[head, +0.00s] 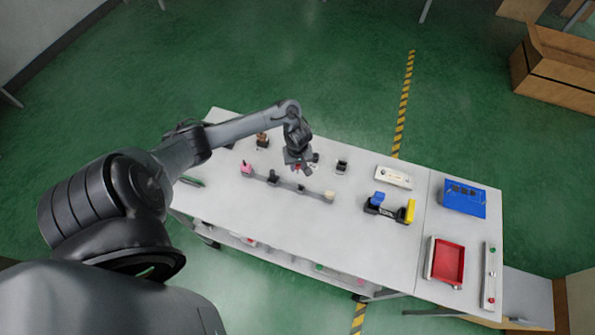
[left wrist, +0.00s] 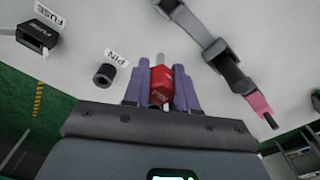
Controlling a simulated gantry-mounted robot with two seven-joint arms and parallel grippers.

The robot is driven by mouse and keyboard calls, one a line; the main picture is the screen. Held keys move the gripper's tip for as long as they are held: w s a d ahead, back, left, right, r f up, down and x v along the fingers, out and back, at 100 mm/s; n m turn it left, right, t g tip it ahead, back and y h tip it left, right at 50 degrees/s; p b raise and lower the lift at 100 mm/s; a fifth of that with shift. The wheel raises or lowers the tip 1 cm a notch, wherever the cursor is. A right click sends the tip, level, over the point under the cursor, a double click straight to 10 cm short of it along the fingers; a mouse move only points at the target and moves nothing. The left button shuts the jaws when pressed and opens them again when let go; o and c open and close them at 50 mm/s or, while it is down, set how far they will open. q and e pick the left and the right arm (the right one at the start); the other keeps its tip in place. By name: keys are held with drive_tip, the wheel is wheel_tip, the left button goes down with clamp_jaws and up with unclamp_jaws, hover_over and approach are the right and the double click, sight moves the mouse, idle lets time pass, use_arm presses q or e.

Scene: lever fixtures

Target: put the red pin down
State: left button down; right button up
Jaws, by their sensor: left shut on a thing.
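The red pin (left wrist: 161,86) is between the fingers of my left gripper (left wrist: 162,90), seen in the left wrist view. Its metal tip points away from my palm. In the head view my left gripper (head: 299,161) is above the far side of the white table, with a small bit of red at its fingers. A black round socket (left wrist: 104,74) beside a PIN label (left wrist: 116,57) sits to the left of the held pin in the wrist view. My right gripper is not in view.
A grey bar fixture (head: 288,184) with a pink end lies near the gripper. A black holder (left wrist: 38,36) stands by a FUSE label (left wrist: 49,14). A red tray (head: 447,262), a blue box (head: 464,198) and a black fixture (head: 388,209) with blue and yellow parts are to the right.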

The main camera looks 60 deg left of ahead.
sight(298, 171)
use_arm(q)
drive_tip(key=shift+f+b, duration=0.55)
drive_tip(key=shift+f, duration=1.35)
drive_tip(key=shift+f, duration=0.15)
drive_tip(key=c, duration=0.9)
unclamp_jaws()
